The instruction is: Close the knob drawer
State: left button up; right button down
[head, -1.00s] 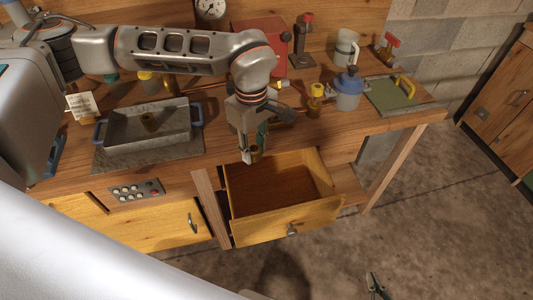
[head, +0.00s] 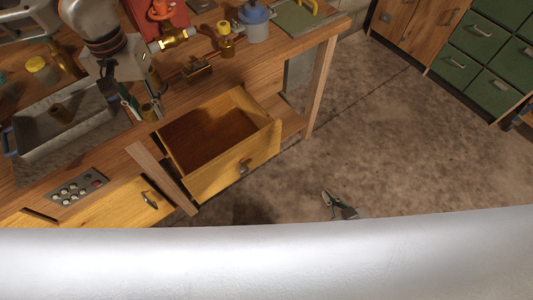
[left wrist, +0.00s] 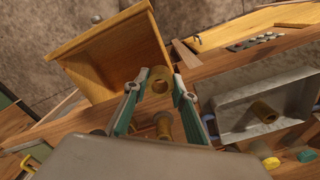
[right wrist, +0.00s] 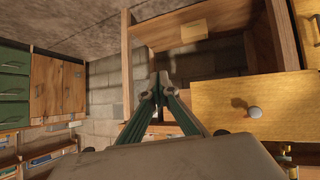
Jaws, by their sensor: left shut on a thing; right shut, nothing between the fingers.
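The knob drawer (head: 235,165) is pulled out from under the wooden bench, and its inside looks empty. Its round grey knob (head: 243,168) is on the yellow front. The front and knob also show at the right of the right wrist view (right wrist: 254,112). The open drawer shows in the left wrist view (left wrist: 115,62). My left gripper (head: 140,108) is over the bench edge behind the drawer, shut on a small brass cylinder (left wrist: 159,86). My right gripper (head: 338,203) is shut and empty, out over the floor to the right of the drawer front, apart from it.
A grey metal tray (head: 45,155) stands on the bench left of the drawer. A yellow cupboard front with a handle (head: 150,200) is beside the drawer. A bench leg (head: 322,95) stands to its right. Open concrete floor (head: 400,140) lies in front.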

aim_at(215, 144)
jog(key=k+j, duration=0.1)
jog(key=k, duration=0.75)
jog(key=z, duration=0.05)
